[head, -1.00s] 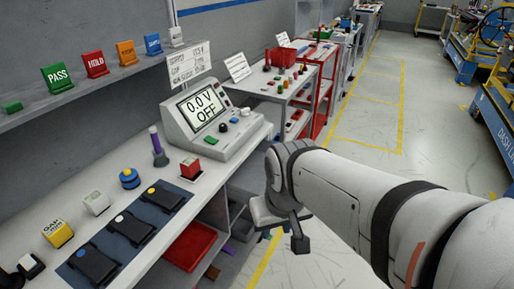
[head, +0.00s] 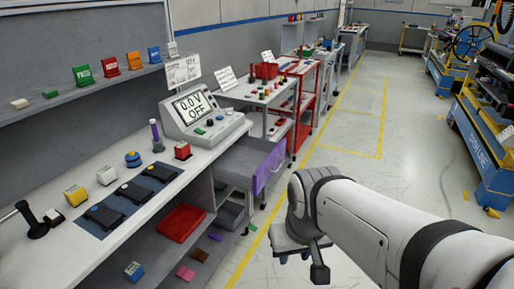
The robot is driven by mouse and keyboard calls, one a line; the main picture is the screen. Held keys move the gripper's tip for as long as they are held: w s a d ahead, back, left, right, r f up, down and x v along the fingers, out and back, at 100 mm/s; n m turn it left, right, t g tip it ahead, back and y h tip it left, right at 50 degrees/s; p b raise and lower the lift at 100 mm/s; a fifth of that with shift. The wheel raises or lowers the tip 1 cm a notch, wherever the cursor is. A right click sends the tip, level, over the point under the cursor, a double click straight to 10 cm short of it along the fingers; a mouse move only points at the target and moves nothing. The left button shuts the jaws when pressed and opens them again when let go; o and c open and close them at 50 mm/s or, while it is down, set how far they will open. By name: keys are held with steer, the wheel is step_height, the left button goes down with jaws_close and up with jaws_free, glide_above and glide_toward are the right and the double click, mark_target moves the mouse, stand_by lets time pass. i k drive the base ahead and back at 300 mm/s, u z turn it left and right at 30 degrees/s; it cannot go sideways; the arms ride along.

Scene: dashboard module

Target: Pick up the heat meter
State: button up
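I cannot tell which object is the heat meter; no label reading that is legible. Small items on the white bench include a yellow block with lettering (head: 75,195), a white block (head: 106,175), a blue round knob with a yellow part (head: 132,159) and a red block (head: 182,150). A grey console (head: 208,117) reading "0.0 V OFF" stands at the bench's far end. My gripper (head: 318,262) hangs over the floor, right of the bench and apart from all these items. Its fingers are not clear enough to show open or shut.
A grey drawer with a purple front (head: 268,168) sticks out beside the console. Several small items, including a red tray (head: 181,222), lie below the bench top. A wall shelf (head: 85,92) holds coloured label blocks. The floor (head: 330,185) to the right has free room.

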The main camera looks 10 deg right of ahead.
mark_target(182, 150)
steer(key=z, duration=0.15)
steer(key=i, duration=1)
steer(key=z, duration=0.05)
